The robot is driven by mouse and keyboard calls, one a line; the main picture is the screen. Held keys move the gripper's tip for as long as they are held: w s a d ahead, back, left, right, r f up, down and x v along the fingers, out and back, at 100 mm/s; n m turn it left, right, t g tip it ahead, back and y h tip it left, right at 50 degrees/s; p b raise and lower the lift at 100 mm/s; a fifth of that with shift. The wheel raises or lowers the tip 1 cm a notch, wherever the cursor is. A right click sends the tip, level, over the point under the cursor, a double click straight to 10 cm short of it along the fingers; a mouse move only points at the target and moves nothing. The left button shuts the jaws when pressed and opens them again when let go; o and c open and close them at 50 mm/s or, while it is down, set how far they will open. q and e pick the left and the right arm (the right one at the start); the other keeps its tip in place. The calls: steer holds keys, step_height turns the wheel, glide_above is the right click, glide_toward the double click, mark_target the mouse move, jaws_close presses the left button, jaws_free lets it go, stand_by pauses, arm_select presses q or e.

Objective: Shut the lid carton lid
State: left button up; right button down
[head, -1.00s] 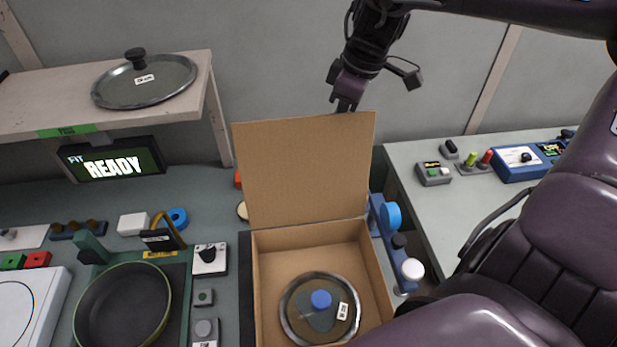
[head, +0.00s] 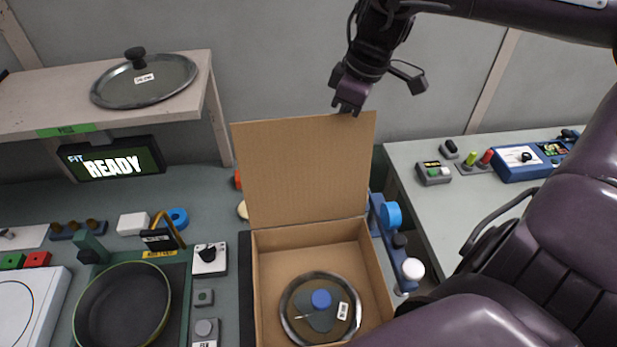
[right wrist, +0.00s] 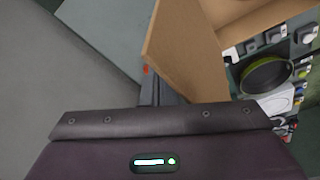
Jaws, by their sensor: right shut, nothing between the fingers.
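The lid carton (head: 262,290) is an open cardboard box at the bottom middle of the head view. Its flap lid (head: 305,170) stands upright at the back edge. Inside lies a glass pan lid (head: 320,305) with a blue knob and a white label. My right gripper (head: 348,110) is shut and empty at the top edge of the flap, near its right corner; I cannot tell whether it touches. My left gripper is not in view.
A pan (head: 122,305) sits left of the carton among switches. A shelf (head: 50,100) with another glass lid (head: 145,80) is at upper left, above a READY sign (head: 112,163). A blue rail (head: 385,225) with knobs adjoins the carton's right side. A side table (head: 430,215) holds controls.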

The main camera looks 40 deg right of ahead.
mark_target(342, 145)
steer(key=shift+s+a, duration=0.5)
steer(key=shift+s, duration=0.4)
steer(key=shift+s+a, duration=0.5)
steer(key=shift+s, duration=0.4)
steer(key=shift+s+a+b, duration=0.35)
steer(key=shift+s+a, duration=0.05)
steer(key=shift+s, duration=0.25)
steer(key=shift+s+a+b, duration=0.35)
steer(key=shift+s, duration=0.3)
steer(key=s+a+b, duration=0.4)
steer(key=s, duration=0.4)
steer(key=shift+a, duration=0.2)
steer(key=shift+s, duration=0.1)
steer(key=p+v, duration=0.3)
steer(key=v, duration=0.1)
steer(key=w+p+v, duration=0.1)
steer(key=p, duration=0.1)
steer(key=shift+a+r+p, duration=0.3)
steer(key=shift+r+p, duration=0.05)
steer(key=shift+r, duration=0.2)
